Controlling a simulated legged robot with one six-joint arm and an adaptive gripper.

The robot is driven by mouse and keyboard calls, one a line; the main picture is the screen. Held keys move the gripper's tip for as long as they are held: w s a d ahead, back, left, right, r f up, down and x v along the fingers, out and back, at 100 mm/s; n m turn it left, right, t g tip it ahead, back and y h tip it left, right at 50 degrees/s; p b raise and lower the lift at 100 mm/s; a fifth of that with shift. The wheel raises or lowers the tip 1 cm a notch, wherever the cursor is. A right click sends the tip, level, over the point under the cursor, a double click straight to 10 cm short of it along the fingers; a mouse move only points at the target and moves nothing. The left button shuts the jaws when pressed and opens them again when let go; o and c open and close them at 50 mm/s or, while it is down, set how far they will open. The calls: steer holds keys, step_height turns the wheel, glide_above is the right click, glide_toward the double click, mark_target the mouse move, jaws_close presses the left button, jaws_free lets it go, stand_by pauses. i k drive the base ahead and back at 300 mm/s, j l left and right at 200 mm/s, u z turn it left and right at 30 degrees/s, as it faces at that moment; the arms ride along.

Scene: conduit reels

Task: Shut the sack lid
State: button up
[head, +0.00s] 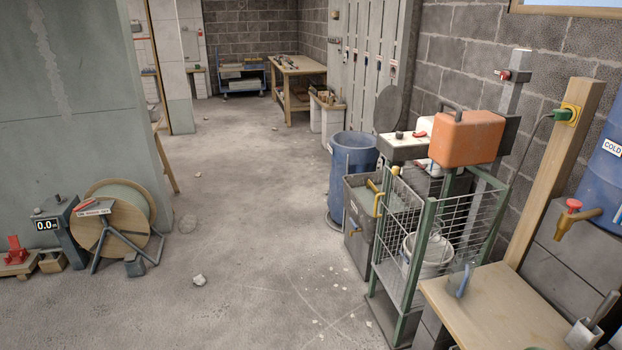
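No thing in the head view is plainly marked as a sack. A blue drum (345,190) stands right of the middle, its open top showing a dark inside. A dark round disc (389,106) stands upright just right of and above the drum; it looks like a raised lid, but its lower edge is hidden behind a grey box, so I cannot tell what it is joined to. A grey bin (362,240) with a pale label stands in front of the drum. My gripper is not in view.
A green wire cage (436,240) holds a white bucket (428,256), with an orange box (466,136) above. A wooden bench (495,312) fills the lower right. A cable reel (112,226) stands at left. The middle floor is mostly clear, with scattered rubble.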

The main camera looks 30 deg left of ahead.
mark_target(387, 108)
steer(key=u, duration=0.75)
steer(key=i+j+u, duration=0.25)
steer(key=i+j, duration=0.45)
steer(key=i+j+u, duration=0.3)
steer(key=i+j, duration=0.2)
steer(key=i, duration=0.2)
steer(key=i+j, duration=0.1)
steer(key=i, duration=1.4)
steer(key=i+j+z, duration=0.1)
steer(key=i+z, duration=0.15)
steer(key=i, duration=1.2)
steer(key=i+l+u, duration=0.15)
steer(key=i, duration=1.35)
steer(key=i+z, duration=0.25)
steer(key=i, duration=0.25)
steer(key=i+j+z, duration=0.1)
steer(key=i+z, duration=0.15)
steer(key=i, duration=0.25)
steer(key=i+j+z, duration=0.25)
steer(key=i, duration=0.25)
steer(key=i+l+z, duration=0.15)
steer(key=i+z, duration=0.45)
steer(key=z, duration=0.2)
steer(key=i+z, duration=0.4)
steer(key=i+j+z, duration=0.1)
steer(key=z, duration=0.3)
steer(key=i, duration=0.1)
